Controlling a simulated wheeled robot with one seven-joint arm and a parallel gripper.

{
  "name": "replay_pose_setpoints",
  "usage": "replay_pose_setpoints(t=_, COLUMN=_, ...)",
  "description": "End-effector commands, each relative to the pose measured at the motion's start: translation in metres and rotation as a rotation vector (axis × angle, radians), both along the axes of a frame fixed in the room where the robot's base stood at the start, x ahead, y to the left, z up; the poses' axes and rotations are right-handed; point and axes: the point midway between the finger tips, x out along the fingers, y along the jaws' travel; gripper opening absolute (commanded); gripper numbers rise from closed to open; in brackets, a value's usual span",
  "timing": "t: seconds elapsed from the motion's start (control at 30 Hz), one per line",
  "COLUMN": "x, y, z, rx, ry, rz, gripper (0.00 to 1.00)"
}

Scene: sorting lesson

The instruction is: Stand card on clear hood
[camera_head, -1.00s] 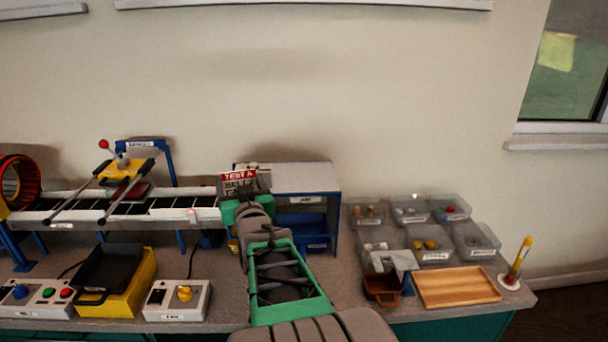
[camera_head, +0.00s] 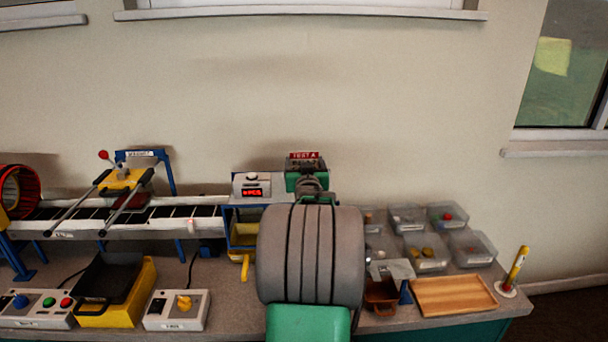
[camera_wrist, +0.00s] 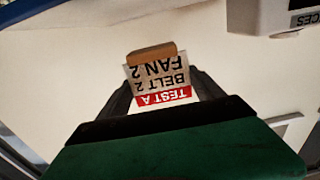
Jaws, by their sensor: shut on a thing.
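My gripper (camera_head: 306,168) is shut on the card (camera_head: 304,155), whose red strip reads TEST A. In the wrist view, the card (camera_wrist: 160,78) shows upside down between the dark fingers of my gripper (camera_wrist: 163,92), with BELT 2 and FAN 2 on it and a brown foot (camera_wrist: 151,54) at its far edge. A broad pale surface (camera_wrist: 75,70) lies behind the card in the wrist view; I cannot tell whether the foot touches it. The hood is not clearly made out in the head view, where my arm covers much of the blue-framed unit.
A box with a red display (camera_head: 252,188) stands just left of my gripper; a pale box (camera_wrist: 285,15) shows top right in the wrist view. The conveyor (camera_head: 130,215) is further left. Clear bins (camera_head: 425,258), a wooden tray (camera_head: 455,296) and a brown bin (camera_head: 380,293) lie right.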

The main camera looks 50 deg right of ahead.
Motion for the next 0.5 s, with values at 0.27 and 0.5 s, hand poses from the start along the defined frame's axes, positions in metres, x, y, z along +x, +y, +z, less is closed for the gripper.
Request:
replay_pose_setpoints(t=0.27, x=0.009, y=-0.010, z=-0.036, rx=0.002, ry=0.003, rz=0.000, gripper=0.38)
replay_pose_setpoints(t=0.5, x=0.009, y=-0.010, z=-0.045, rx=-0.003, ry=-0.001, rz=-0.001, gripper=0.38)
